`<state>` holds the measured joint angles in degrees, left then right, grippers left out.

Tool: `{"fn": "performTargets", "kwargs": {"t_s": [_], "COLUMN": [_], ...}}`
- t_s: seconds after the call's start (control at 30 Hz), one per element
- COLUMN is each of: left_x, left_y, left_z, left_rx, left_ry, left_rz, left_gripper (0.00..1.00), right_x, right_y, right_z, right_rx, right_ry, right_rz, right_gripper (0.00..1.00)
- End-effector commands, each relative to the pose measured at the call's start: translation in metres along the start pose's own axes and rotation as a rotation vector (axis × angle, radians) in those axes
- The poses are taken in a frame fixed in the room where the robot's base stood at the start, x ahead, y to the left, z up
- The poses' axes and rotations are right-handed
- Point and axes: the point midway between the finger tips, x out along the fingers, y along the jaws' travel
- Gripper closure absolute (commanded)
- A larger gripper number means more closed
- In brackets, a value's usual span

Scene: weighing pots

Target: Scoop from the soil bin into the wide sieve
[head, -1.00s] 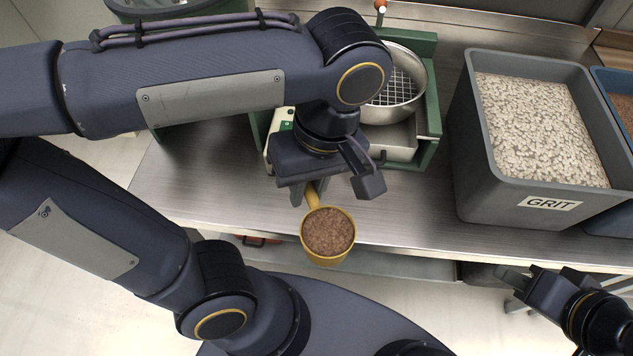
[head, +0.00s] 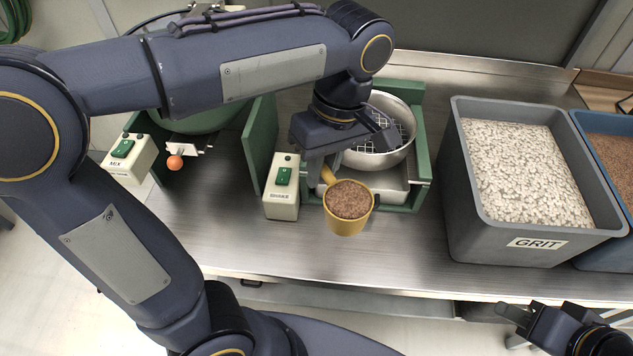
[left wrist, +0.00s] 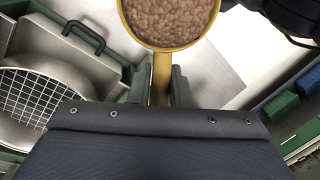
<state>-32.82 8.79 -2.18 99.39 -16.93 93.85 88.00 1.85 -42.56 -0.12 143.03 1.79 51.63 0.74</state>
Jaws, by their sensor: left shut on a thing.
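My left gripper (head: 338,170) is shut on the handle of a yellow scoop (head: 347,222). The scoop is upright and full of brown grainy soil (head: 349,198). In the left wrist view the handle (left wrist: 161,75) runs between the fingers, with the filled cup (left wrist: 170,20) beyond. The wide sieve (head: 403,152), a round steel pan with a wire mesh, sits in a green frame just behind and right of the scoop, partly hidden by my gripper. It also shows in the left wrist view (left wrist: 40,105). My right gripper (head: 508,309) is at the lower right, empty; its fingers look apart.
A grey bin labelled GRIT (head: 470,225) holds pale grit. A blue bin (head: 583,125) with brown soil stands right of it, cut by the picture edge. A steel tray (head: 386,190) lies under the sieve. A switch box (head: 282,200) stands left of the scoop.

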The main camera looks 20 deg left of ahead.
Motion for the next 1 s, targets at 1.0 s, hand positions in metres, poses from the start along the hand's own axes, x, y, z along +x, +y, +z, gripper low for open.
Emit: {"fn": "performTargets", "kwargs": {"t_s": [1.0], "left_x": [-0.062], "left_y": [0.073], "left_z": [-0.080], "left_rx": [-0.147], "left_ry": [-0.029], "left_rz": [0.001], "left_gripper": [1.00], "right_x": [-0.051], "right_y": [-0.023], "right_z": [-0.026], "right_rx": [0.000], "right_ry": [0.000], "right_rz": [0.000], "right_gripper": [0.70]}}
